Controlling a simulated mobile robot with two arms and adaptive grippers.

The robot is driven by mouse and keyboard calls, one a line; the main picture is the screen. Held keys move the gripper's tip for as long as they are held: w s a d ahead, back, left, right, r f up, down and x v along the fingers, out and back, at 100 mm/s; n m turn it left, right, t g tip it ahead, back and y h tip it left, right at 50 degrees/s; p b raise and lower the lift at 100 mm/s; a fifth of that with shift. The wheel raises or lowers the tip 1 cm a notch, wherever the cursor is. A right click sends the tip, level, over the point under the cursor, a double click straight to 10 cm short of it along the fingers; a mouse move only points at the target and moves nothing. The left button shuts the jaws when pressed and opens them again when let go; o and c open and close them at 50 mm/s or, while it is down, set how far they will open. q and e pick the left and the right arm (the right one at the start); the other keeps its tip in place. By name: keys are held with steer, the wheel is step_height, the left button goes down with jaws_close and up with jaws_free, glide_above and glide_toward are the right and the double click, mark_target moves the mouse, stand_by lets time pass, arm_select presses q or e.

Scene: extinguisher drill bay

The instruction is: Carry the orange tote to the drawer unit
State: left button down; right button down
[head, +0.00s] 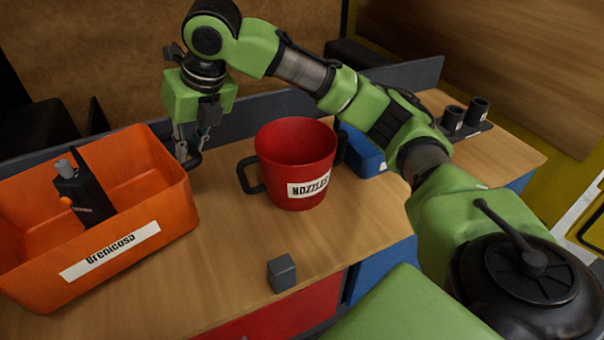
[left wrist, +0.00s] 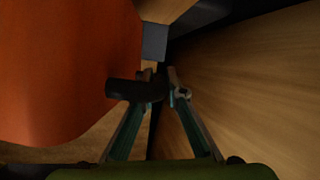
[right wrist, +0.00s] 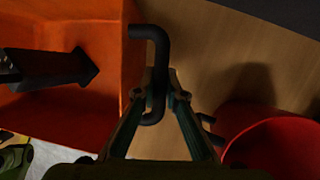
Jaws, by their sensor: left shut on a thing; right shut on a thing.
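The orange tote (head: 150,195), labelled "Brenicosa", is at the left of the wooden worktop. A black handheld radio (head: 82,195) stands tilted inside it. My right gripper (head: 188,148) is at the tote's right end; in the right wrist view its fingers (right wrist: 160,85) are shut on the tote's black handle (right wrist: 150,32). My left gripper is outside the head view; in the left wrist view its fingers (left wrist: 165,82) are shut on the other black handle (left wrist: 125,90), beside the orange wall (left wrist: 65,70). I cannot tell whether the tote's base touches the worktop.
A red bucket (head: 283,148) labelled "NOZZLES" stands right of the tote, near my right gripper. A grey cube (head: 282,273) lies near the worktop's (head: 215,280) front edge. A blue item (head: 362,152) and dark cups (head: 453,118) are further right. Red (head: 290,315) and blue fronts show below.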

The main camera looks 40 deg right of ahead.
arm_select(q)
steer(key=shift+a, duration=0.1)
arm_select(e)
steer(key=shift+d, duration=0.1)
